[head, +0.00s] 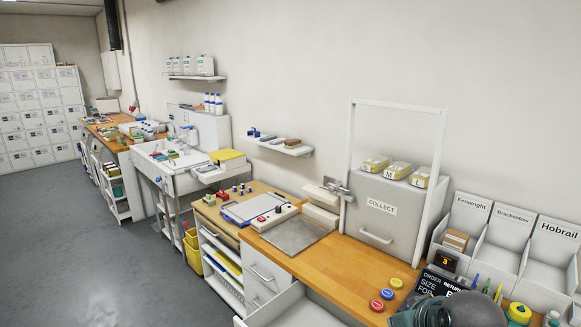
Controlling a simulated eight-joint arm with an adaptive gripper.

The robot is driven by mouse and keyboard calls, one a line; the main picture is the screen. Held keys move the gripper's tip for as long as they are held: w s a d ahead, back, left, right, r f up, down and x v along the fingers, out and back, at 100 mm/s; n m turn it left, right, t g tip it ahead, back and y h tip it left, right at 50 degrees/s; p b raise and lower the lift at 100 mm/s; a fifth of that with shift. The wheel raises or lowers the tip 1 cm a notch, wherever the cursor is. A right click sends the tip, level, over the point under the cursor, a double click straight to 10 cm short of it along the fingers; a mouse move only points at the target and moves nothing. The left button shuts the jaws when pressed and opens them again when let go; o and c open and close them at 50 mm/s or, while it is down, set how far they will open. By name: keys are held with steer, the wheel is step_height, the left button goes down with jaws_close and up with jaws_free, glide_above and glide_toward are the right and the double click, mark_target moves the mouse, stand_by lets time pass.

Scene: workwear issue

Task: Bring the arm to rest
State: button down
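Dark, rounded grey shapes at the bottom right edge, over the front of the wooden counter (345,256), look like part of my arm. They hide part of a black order sign (440,283). I see no gripper fingers, so whether my gripper is open, shut or holding something does not show.
A white box marked COLLECT (380,208) stands on the counter under an upright frame. Labelled bins, among them Hobrail (549,254), stand at right. Red, blue and yellow round buttons (377,305) lie near the front edge. An open drawer (300,312) juts out below. Grey floor is clear at left.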

steer(key=shift+m, duration=0.7)
steer(key=shift+s+a+b, duration=0.1)
steer(key=shift+s+a, duration=0.3)
steer(key=shift+s, duration=0.45)
steer(key=shift+s+a+b, duration=0.15)
steer(key=shift+s+a, duration=0.25)
steer(key=shift+s, duration=0.4)
steer(key=shift+s+a+b, duration=0.1)
steer(key=shift+s+a, duration=0.3)
steer(key=shift+s, duration=0.45)
